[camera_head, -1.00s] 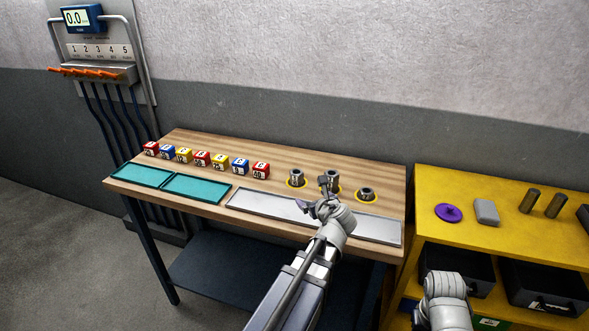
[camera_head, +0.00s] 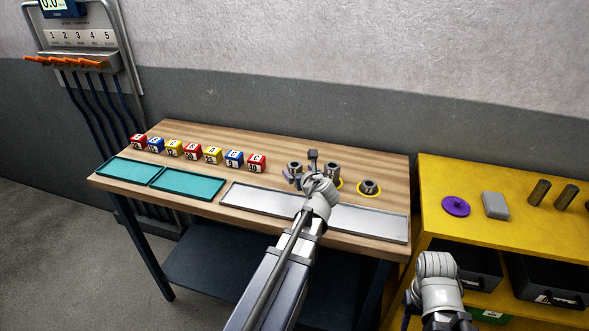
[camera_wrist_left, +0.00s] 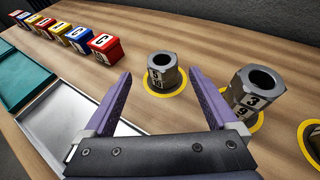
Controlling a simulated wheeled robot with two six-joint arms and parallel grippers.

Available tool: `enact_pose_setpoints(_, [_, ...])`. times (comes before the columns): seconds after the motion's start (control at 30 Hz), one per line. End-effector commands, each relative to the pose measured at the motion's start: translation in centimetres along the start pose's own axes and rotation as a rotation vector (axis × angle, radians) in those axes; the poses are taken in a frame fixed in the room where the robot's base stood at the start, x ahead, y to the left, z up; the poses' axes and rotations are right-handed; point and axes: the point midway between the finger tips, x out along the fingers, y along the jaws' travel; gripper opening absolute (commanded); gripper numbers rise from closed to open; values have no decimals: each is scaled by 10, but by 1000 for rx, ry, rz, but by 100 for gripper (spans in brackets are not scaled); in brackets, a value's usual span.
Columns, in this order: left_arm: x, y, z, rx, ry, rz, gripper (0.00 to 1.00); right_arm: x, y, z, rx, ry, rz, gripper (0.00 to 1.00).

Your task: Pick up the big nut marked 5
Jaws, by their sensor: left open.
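Three grey hex nuts stand on yellow rings on the wooden bench. The left nut (camera_head: 295,168) shows in the left wrist view (camera_wrist_left: 162,75) with small marks that look like a 5. The middle nut (camera_head: 333,170) is taller in the left wrist view (camera_wrist_left: 250,90) and bears a 3 and perhaps a 9. The right nut (camera_head: 370,187) is mostly cut off in the left wrist view. My left gripper (camera_head: 303,166) is open and empty; in the left wrist view its purple fingers point towards the left nut, which appears between their tips. No jaws of my right arm show.
A grey tray (camera_head: 250,198) lies along the bench front, beside teal trays (camera_head: 190,184). Several coloured numbered boxes (camera_head: 213,156) stand in a row to the left. A yellow shelf (camera_head: 440,185) with a purple disc (camera_head: 456,206) stands at the right.

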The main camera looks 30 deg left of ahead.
Motion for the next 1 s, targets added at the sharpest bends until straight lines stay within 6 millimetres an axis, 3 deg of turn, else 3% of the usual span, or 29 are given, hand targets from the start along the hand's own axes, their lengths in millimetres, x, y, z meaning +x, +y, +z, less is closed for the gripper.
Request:
enact_pose_setpoints(0.4, [50, -5, 0, -2, 1, 1, 92, 19, -2, -1, 0, 0, 0, 50])
enact_pose_setpoints(0.67, [51, -4, 1, 0, 0, -1, 91, 18, -2, -1, 0, 0, 0, 50])
enact_pose_setpoints(1.0, [51, -4, 1, 0, 1, -1, 53, 18, -2, -1, 0, 0, 0, 50])
